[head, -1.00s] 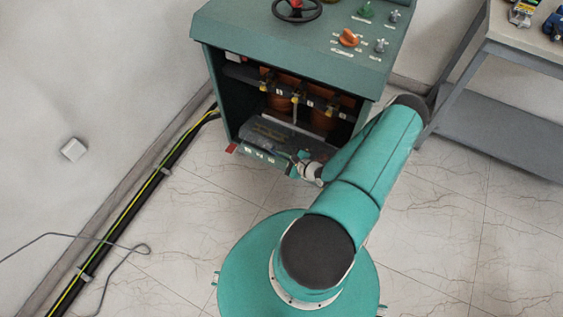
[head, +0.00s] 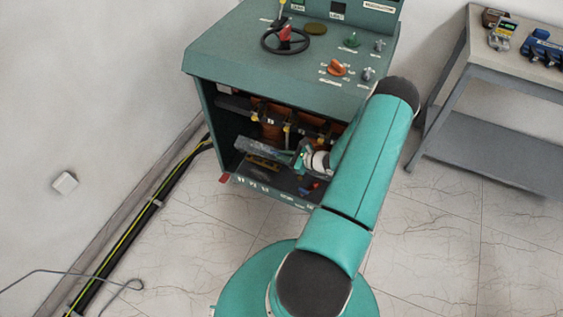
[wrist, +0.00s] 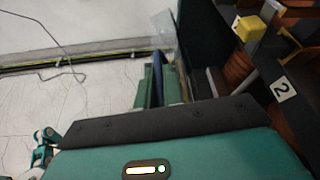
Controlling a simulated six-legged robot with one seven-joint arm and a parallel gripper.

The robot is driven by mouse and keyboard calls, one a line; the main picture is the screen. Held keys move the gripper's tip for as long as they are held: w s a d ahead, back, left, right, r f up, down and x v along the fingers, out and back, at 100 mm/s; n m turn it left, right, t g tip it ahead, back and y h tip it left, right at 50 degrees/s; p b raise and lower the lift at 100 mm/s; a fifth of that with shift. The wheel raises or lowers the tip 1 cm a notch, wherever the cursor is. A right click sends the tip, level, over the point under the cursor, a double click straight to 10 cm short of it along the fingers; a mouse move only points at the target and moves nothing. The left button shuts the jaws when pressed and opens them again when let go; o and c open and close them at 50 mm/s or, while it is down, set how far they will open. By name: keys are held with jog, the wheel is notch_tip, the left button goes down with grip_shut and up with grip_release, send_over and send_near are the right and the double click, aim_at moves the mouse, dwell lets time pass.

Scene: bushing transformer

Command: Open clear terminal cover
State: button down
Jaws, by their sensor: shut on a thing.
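The clear terminal cover (head: 262,149) is a greyish see-through panel across the lower part of the green cabinet's open front. It stands raised, with the lower compartment showing beneath it. My gripper (head: 299,158) is shut on its right part. In the wrist view the gripper fingers (wrist: 163,86) are close together, with a clear piece of the cover (wrist: 165,38) beyond them. My gripper housing hides the rest of the cover there.
The green cabinet (head: 270,62) has a handwheel (head: 291,38) and an orange knob (head: 337,67) on top. Coppery coils (wrist: 240,66) stand inside, close right of my gripper. Black cables (head: 160,192) run along the wall. A grey table (head: 490,62) stands at right.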

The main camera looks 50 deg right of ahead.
jog(key=shift+d+r, duration=0.15)
jog(key=shift+d, duration=0.15)
jog(key=c, duration=1.5)
grip_release()
jog(key=shift+w, duration=0.1)
jog(key=v, duration=1.4)
